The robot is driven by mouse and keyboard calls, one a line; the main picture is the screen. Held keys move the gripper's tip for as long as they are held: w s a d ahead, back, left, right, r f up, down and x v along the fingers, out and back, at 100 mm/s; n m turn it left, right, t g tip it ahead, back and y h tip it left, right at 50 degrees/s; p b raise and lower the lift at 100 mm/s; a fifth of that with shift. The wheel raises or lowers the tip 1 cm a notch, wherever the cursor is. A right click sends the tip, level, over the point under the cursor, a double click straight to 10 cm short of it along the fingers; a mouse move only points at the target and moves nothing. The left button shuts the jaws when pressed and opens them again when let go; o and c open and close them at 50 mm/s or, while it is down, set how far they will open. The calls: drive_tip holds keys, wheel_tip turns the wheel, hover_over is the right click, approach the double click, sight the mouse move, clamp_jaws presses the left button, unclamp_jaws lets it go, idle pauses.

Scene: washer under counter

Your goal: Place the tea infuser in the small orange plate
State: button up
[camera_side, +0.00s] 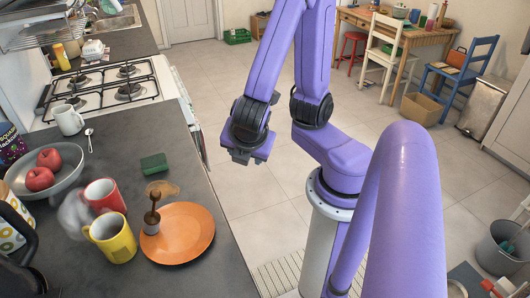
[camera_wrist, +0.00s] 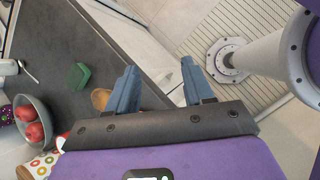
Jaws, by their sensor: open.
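The tea infuser (camera_side: 152,217), with a dark brown upright handle and a small metal-looking cup, stands at the left side of the orange plate (camera_side: 190,236). It overlaps the plate's left part in the side view; I cannot tell exactly how it rests there. The plate lies on the dark counter near its right edge. My gripper (camera_side: 246,155) is above the floor, beyond the counter's right edge and away from the infuser. In the wrist view my gripper (camera_wrist: 160,80) shows two blue-grey fingers spread apart with nothing between them. Neither infuser nor plate is clearly visible there.
A yellow mug (camera_side: 112,238) and a red mug (camera_side: 104,196) stand left of the plate. A grey bowl (camera_side: 72,182) holds red apples. A green sponge (camera_side: 153,163) and a tan patch (camera_side: 162,189) lie behind the plate. The counter (camera_side: 122,140) between stove and sponge is mostly clear.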

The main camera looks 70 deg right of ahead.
drive_tip(key=s+m+g+y, duration=0.1)
drive_tip(key=m+y, duration=0.1)
drive_tip(key=s+a+r+m+g+y, duration=0.1)
drive_tip(key=s+m+y, duration=0.1)
drive_tip(key=s+r+m+g+y, duration=0.1)
drive_tip(key=s+m+y, duration=0.1)
drive_tip(key=shift+a+r, duration=0.25)
drive_tip(key=shift+a, duration=0.15)
drive_tip(key=shift+c, duration=0.3)
idle(1.3)
